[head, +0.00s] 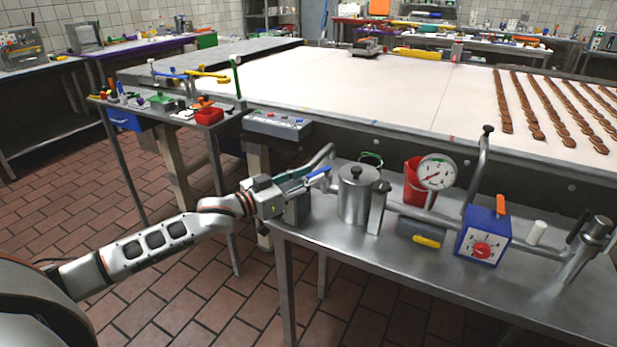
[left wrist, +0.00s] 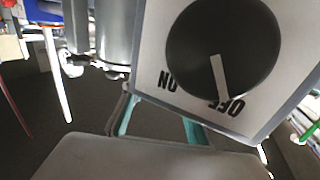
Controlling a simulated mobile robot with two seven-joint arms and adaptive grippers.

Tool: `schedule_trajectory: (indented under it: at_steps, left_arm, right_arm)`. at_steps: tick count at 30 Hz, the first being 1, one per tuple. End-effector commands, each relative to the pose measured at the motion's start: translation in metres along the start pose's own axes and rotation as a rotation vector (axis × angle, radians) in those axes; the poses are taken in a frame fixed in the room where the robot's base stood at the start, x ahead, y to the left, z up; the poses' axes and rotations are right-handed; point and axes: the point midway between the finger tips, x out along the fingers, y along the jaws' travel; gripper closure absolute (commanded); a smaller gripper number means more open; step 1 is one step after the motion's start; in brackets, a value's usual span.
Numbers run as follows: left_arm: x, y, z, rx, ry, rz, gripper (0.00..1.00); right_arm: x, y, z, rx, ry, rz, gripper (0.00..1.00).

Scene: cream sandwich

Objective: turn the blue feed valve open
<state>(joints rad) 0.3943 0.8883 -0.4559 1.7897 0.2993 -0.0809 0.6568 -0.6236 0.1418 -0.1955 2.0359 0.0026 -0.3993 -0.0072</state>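The blue feed valve shows as a short blue lever handle (head: 318,172) in the head view, tilted up to the right on the metal pipe at the left end of the steel table. My left gripper (head: 296,182) is just left of the handle and close to it; contact cannot be told. In the left wrist view its two teal fingers (left wrist: 160,125) stand apart with a gap between them, their tips hidden behind a switch box. I cannot make out the blue handle in that view. My right gripper is not in view.
The switch box (left wrist: 155,75) with a black knob at OFF is very close to the left wrist. A lidded steel pot (head: 357,197), a red bucket (head: 412,186), a pressure gauge (head: 436,172) and a blue timer box (head: 482,238) stand to the right. Floor (head: 190,300) is clear.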

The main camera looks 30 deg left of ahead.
Motion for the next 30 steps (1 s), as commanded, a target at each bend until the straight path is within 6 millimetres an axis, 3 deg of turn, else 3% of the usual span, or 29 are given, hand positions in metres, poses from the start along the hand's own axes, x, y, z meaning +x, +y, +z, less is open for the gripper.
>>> schedule_trajectory:
  at_steps: [10,30]
  left_arm:
    - [-0.012,0.000,0.002,-0.001,-0.002,-0.001,0.71]
    - [-0.098,0.000,0.002,-0.001,-0.003,0.000,0.71]
  right_arm:
    - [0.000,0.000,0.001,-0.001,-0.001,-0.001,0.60]
    - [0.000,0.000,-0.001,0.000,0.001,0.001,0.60]
